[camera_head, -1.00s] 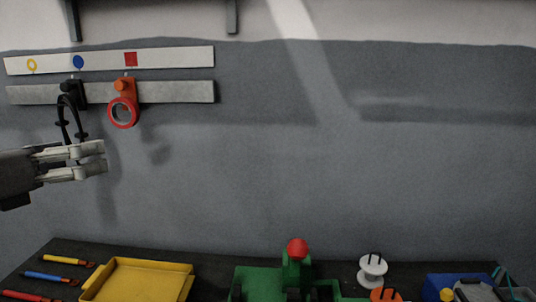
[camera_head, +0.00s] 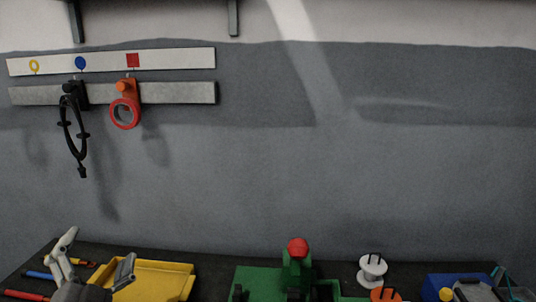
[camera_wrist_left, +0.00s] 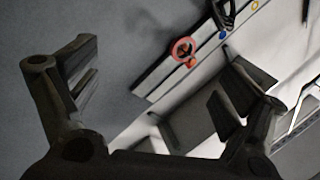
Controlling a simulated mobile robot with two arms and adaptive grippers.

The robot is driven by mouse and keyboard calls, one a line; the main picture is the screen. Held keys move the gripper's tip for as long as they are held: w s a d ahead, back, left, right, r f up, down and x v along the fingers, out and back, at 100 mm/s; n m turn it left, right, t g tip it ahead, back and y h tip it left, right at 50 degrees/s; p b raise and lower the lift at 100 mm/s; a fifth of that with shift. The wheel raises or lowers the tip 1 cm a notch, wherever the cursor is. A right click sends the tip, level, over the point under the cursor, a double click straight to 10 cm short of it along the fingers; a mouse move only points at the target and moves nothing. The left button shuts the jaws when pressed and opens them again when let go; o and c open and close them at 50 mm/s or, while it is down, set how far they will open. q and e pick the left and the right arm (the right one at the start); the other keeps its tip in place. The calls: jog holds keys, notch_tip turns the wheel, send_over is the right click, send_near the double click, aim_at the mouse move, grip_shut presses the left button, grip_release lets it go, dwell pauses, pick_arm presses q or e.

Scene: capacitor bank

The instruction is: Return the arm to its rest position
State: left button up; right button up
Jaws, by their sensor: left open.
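My left gripper (camera_head: 95,262) is low at the left in the head view, fingers pointing up and spread apart with nothing between them. It is in front of the yellow tray's left side and partly covers the pens. In the left wrist view its two fingers (camera_wrist_left: 160,95) are wide apart and empty. A black cable loop (camera_head: 73,135) hangs from a black hook on the wall rail, well above the gripper. A red tape ring (camera_head: 125,112) hangs on the orange hook beside it; it also shows in the left wrist view (camera_wrist_left: 183,50). My right gripper is not in view.
The yellow tray (camera_head: 185,268), a green fixture with a red knob (camera_head: 297,248), a white spool (camera_head: 372,270) and a blue bin (camera_head: 450,284) stand on the dark bench. A blue pen (camera_head: 36,275) lies at left. The wall between rail and bench is clear.

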pick_arm(q)
jog(key=s+f+n+g+y, duration=0.1)
jog(key=s+f+n+g, duration=0.15)
jog(key=f, duration=0.45)
jog(key=s+f+n+g, duration=0.1)
jog(key=f+n+g, duration=0.15)
jog(key=f, duration=0.45)
jog(key=s+d+f+g+h, duration=0.2)
jog(key=s+d+f+g, duration=0.4)
jog(key=s+f, duration=0.45)
jog(key=s+d+f+g+h, duration=0.3)
jog(key=s+d+f+g, duration=0.25)
jog(key=s+f, duration=0.5)
notch_tip(320, 180, down, 25)
jog(key=s+g, duration=0.1)
jog(key=g, duration=0.1)
jog(key=s+a+f+g, duration=0.1)
jog(key=s+a+f, duration=0.2)
jog(key=s+f, duration=1.3)
jog(key=shift+s+a, duration=0.15)
jog(key=shift+s, duration=0.3)
